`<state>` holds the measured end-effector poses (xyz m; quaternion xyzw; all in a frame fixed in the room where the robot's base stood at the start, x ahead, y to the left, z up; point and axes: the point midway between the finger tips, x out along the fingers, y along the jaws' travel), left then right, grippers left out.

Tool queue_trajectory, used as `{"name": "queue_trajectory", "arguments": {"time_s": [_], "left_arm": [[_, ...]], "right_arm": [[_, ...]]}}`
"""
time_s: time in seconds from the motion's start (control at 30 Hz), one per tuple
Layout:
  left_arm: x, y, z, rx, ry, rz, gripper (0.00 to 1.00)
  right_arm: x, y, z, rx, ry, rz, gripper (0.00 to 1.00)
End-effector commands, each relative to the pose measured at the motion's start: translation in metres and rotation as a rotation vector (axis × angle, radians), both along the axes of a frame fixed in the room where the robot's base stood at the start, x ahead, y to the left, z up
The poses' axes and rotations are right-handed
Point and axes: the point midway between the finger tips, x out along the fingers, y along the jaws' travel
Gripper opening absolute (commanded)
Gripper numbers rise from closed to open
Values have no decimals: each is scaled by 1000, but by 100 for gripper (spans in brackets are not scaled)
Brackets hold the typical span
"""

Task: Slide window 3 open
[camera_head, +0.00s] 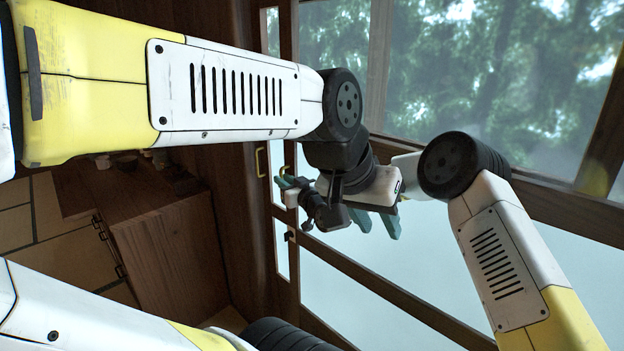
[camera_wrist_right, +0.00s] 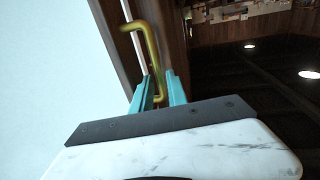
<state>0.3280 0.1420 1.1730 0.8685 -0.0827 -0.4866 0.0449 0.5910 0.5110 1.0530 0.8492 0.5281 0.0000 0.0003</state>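Wood-framed sliding window panels with glass (camera_head: 455,70) fill the right of the head view; I cannot tell which is window 3. A brass handle (camera_head: 259,161) is on a wooden upright, with another brass handle (camera_head: 284,170) just right of it. My right gripper (camera_head: 285,183) is at that second handle. In the right wrist view, its teal fingers (camera_wrist_right: 158,92) stand apart on either side of the lower end of a brass handle (camera_wrist_right: 149,45), with small gaps. My left gripper (camera_head: 377,221) hangs beside the glass, teal fingers apart and empty, partly hidden by the wrists.
A wooden cabinet (camera_head: 165,245) stands at the lower left, with tatami floor (camera_head: 40,225) beyond it. My two forearms cross close together in front of the window. A window rail (camera_head: 380,300) runs below the grippers.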

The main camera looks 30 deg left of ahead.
Motion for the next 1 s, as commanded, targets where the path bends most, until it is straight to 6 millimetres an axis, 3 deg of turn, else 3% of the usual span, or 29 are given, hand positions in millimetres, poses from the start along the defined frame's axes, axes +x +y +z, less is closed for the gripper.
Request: {"name": "queue_trajectory", "arguments": {"time_s": [0.2, 0.4, 1.0], "left_arm": [[0, 0, 0, 0, 0, 0, 36], [0, 0, 0, 0, 0, 0, 36], [0, 0, 0, 0, 0, 0, 36]], "right_arm": [[-16, -33, 0, -1, 2, -1, 19], [-24, -50, 0, -1, 0, -1, 19], [-26, -52, 0, 0, 1, 0, 19]]}}
